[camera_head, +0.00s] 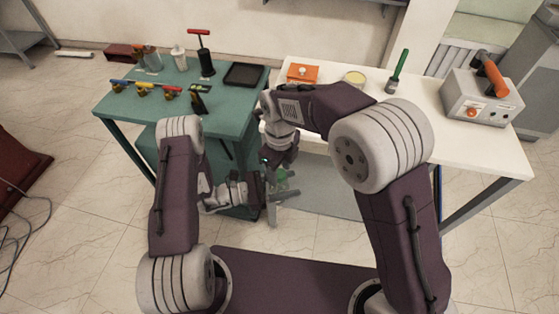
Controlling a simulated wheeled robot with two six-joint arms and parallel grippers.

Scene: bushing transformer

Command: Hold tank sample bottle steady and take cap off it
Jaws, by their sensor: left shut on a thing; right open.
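My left gripper (277,190) is low in the middle, in front of the gap between the two tables. It is shut on a small greenish, partly see-through thing (283,175), which looks like the sample bottle. My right gripper (275,160) points down from above, just over the bottle's top, and is open. The cap cannot be made out; the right gripper and wrist cover that area. Whether the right fingers touch the bottle or cap cannot be told.
The green table (122,106) at left carries a pale bottle (178,60), a red-handled pump (205,58), a black tray (244,75) and several coloured-handled valves. The white table (440,135) at right carries an orange box (302,73), a tin (355,78), a green-handled tool (398,70) and a grey instrument (480,100).

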